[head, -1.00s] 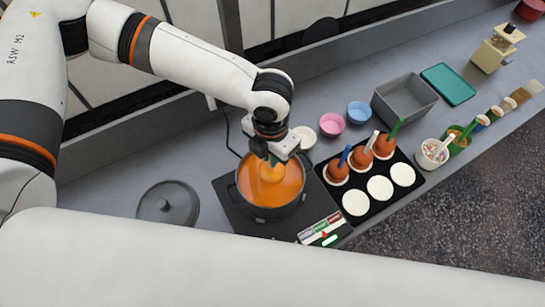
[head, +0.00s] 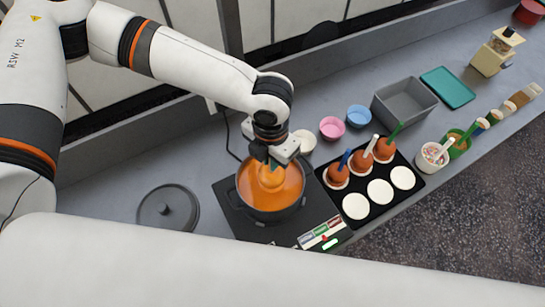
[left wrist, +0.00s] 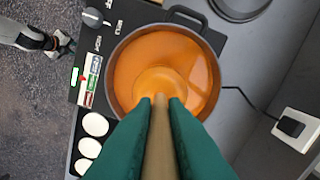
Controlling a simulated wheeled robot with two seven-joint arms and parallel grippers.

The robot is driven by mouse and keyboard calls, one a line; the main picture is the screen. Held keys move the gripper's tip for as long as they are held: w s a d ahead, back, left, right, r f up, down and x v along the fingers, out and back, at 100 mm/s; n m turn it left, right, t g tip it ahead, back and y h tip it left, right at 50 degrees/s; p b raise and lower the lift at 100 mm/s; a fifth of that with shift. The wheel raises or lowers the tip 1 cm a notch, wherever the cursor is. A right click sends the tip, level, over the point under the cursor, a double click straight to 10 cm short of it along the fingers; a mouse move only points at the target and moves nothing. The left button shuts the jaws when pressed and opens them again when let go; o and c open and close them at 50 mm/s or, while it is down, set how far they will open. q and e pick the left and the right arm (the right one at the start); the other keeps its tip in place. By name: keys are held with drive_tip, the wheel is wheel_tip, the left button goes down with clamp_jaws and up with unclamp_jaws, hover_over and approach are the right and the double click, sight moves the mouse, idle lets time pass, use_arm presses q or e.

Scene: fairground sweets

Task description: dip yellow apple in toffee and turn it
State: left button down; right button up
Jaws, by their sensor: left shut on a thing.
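My left gripper (head: 271,163) is shut on a tan stick (left wrist: 159,140) and points down over the pot. The apple (left wrist: 158,86) on the stick sits in the orange toffee (left wrist: 190,60), with a rounded, orange-coated top showing; its yellow skin cannot be made out. The dark pot (head: 303,204) stands on a black hot plate (head: 235,212). The apple's lower part is hidden in the toffee. My right gripper (left wrist: 55,43) seems to show at the upper left of the left wrist view, too small to read.
A black tray (head: 345,193) right of the pot holds three coated apples with blue, white and green sticks, and three bare white discs. A grey lid (head: 168,208) lies left. Pink (head: 332,127) and blue (head: 359,115) bowls, a grey bin (head: 405,102) and topping cups (head: 431,157) stand right.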

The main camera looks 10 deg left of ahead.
idle(0.3)
use_arm(q)
drive_tip(key=shift+r, duration=3.05)
